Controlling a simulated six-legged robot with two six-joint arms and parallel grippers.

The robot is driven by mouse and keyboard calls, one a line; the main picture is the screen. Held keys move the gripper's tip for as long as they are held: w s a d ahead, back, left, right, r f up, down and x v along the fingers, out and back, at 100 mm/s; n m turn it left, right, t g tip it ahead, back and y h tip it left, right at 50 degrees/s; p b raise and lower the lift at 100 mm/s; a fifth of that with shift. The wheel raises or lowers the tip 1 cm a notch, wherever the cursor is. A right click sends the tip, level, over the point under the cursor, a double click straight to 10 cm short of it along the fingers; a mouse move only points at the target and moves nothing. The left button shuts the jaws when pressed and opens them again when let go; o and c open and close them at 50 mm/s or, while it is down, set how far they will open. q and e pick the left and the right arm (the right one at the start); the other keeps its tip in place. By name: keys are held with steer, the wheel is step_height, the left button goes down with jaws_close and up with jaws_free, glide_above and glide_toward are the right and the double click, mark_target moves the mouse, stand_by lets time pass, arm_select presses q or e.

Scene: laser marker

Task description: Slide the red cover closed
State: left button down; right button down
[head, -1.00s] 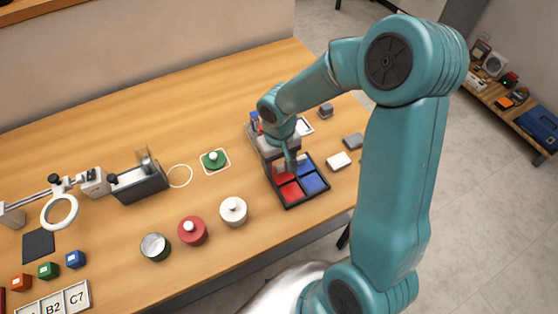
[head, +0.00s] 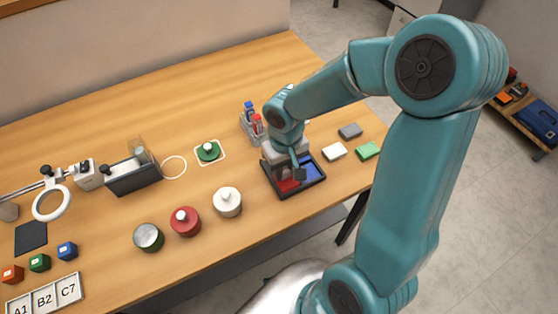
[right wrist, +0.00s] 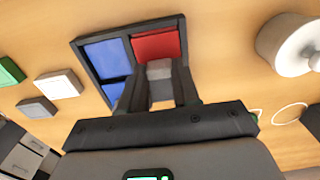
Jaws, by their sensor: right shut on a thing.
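My right gripper (head: 298,174) is low over a dark-framed tray (head: 292,197) with red and blue sections. In the right wrist view its fingers (right wrist: 160,82) are shut on a small grey block (right wrist: 160,69), beside the red section (right wrist: 157,45). The blue section (right wrist: 107,56) is left of it. In the head view the gripper hides part of the tray and the block. A red lidded pot (head: 185,222) stands left of the tray. I cannot tell which red part is a sliding cover. My left gripper is not in view.
A white pot (head: 227,203) and a grey-topped pot (head: 148,238) flank the red pot. A bottle rack (head: 252,122) is behind the tray. White (head: 334,151), grey (head: 350,131) and green (head: 368,150) blocks lie to its right.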

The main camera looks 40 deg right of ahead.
mark_target(286, 174)
steer(key=shift+s+a, duration=0.1)
steer(key=shift+s, duration=0.3)
steer(key=c, duration=0.8)
jaws_free()
steer(key=shift+w+r, duration=0.1)
steer(key=shift+r, duration=0.4)
step_height(286, 174, up, 15)
steer(key=p, duration=0.1)
steer(key=shift+r, duration=0.2)
